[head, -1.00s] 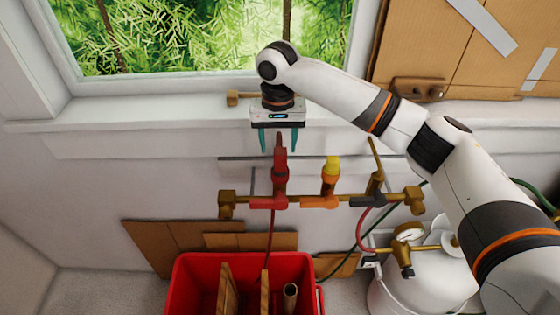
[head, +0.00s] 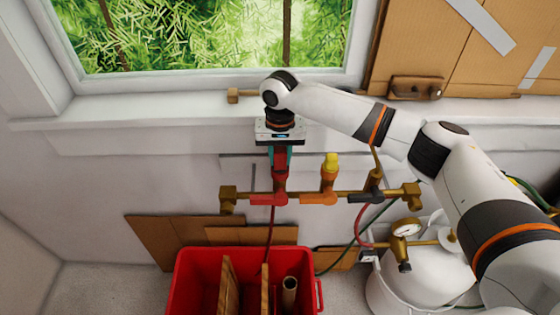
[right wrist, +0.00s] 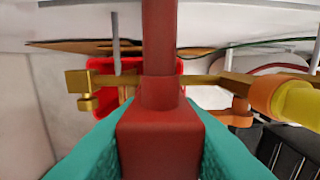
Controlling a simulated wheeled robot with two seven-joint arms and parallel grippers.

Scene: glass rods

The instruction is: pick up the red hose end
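The red hose end (head: 281,173) stands upright at the left part of the brass manifold pipe (head: 345,196), above its red fitting. My right gripper (head: 281,157) comes down on it from above. Its teal fingers lie on both sides of the hose end's upper part, shut on it. In the right wrist view, the red hose end (right wrist: 161,140) fills the space between the two teal fingers, which touch its sides. The hose end still sits at the manifold; the fingers hide part of it. My left gripper is in neither view.
An orange and yellow fitting (head: 329,178) stands just right of the red one, then a dark-handled valve (head: 366,195). A red crate (head: 193,262) with boards is below. A white tank (head: 425,275) with a gauge (head: 406,228) is at lower right. The window sill is behind.

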